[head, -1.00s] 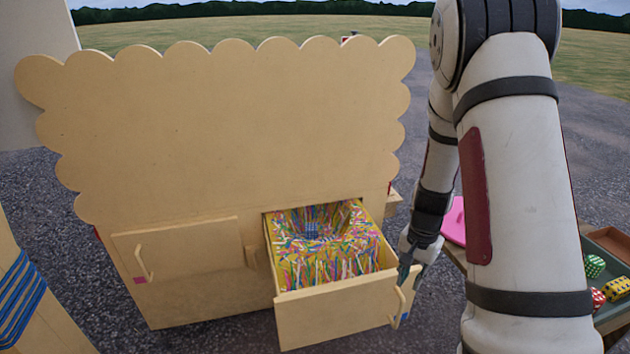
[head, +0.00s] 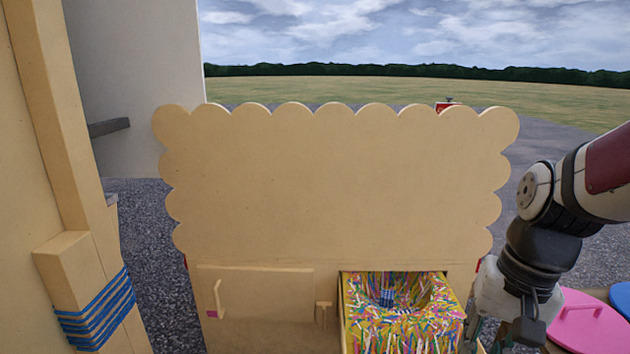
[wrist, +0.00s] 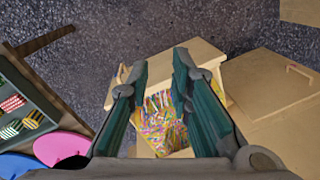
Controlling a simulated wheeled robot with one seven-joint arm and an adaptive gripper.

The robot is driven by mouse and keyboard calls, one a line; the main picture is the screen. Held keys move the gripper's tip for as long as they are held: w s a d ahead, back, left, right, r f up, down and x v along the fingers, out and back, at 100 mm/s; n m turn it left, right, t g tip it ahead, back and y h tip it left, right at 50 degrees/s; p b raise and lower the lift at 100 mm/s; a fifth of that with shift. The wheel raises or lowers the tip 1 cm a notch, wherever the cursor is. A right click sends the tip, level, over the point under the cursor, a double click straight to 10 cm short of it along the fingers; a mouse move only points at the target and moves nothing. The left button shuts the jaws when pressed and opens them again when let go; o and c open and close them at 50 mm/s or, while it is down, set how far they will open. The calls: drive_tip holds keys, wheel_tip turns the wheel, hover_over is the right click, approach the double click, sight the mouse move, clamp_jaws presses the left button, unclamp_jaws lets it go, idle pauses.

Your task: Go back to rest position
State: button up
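My gripper (wrist: 160,82) is open and empty in the wrist view, its two green-padded fingers apart above the open drawer. In the head view my arm comes in from the right, and the fingertips are cut off or hidden at the bottom edge. The drawer (wrist: 206,58) of the scalloped wooden cabinet (head: 330,190) stands open. A sprinkle-patterned insert (head: 400,322) with a sunken middle fills it; the insert also shows between the fingers in the wrist view (wrist: 163,125).
A closed door (head: 255,300) with a handle is left of the drawer. A wooden post (head: 75,265) wrapped in blue cord stands at the left. Pink (head: 590,322) and blue (head: 622,298) discs lie at the right. The wrist view shows a tray (wrist: 35,100) with several patterned sweets.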

drive_tip(key=s+a+r+n+h, duration=0.1)
drive_tip(key=s+a+r+n, duration=0.15)
drive_tip(key=s, duration=0.65)
drive_tip(key=s+a+r+n, duration=0.1)
drive_tip(key=s+r+n, duration=0.25)
drive_tip(key=s, duration=0.55)
wheel_tip(320, 180, up, 26)
drive_tip(key=m+t+p, duration=0.1)
drive_tip(key=t+p, duration=0.2)
drive_tip(key=p, duration=2.2)
drive_tip(key=shift+t, duration=0.4)
drive_tip(key=shift+d+r+h, duration=0.1)
drive_tip(key=shift+d+h, duration=0.1)
drive_tip(key=shift+h, duration=0.1)
